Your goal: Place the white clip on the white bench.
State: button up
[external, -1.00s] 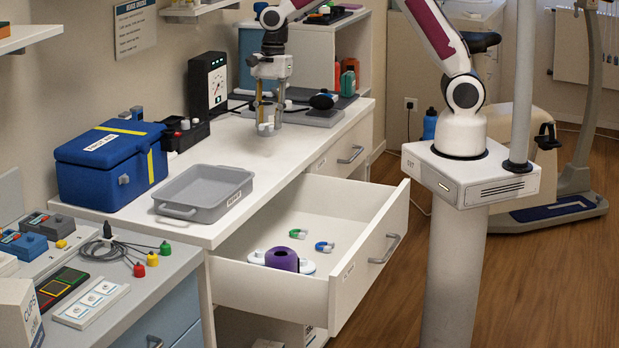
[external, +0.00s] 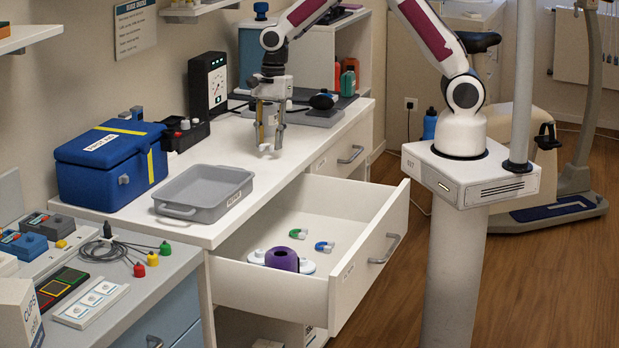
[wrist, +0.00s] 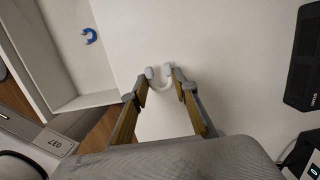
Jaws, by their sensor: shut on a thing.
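The white clip (external: 265,147) is a small U-shaped piece between the fingertips of my gripper (external: 268,142). In the wrist view the clip (wrist: 161,87) shows its curved body and two pale grey ends between the fingers (wrist: 160,85). My gripper is shut on it and points down over the white bench (external: 225,150). The clip is close to the bench top, over a bare stretch right of the grey tray. I cannot tell whether it touches the surface.
The grey tray (external: 167,210) and blue box (external: 65,178) stand to the left. The open drawer (external: 335,199) holds a purple ring (external: 282,259), a green clip (external: 298,233) and a blue clip (external: 324,246). A black gauge box (external: 197,92) stands behind. Bench around the clip is clear.

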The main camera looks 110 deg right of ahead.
aim_at(271, 142)
jog(key=shift+f, duration=1.05)
jog(key=shift+f, duration=0.15)
jog(key=o, duration=0.7)
jog(key=shift+s+d+r, duration=0.15)
jog(key=shift+r, duration=1.15)
jog(key=shift+s+d+r, duration=0.1)
jog(key=shift+r, duration=1.15)
jog(key=shift+s+d+r, duration=0.15)
jog(key=shift+r, duration=1.15)
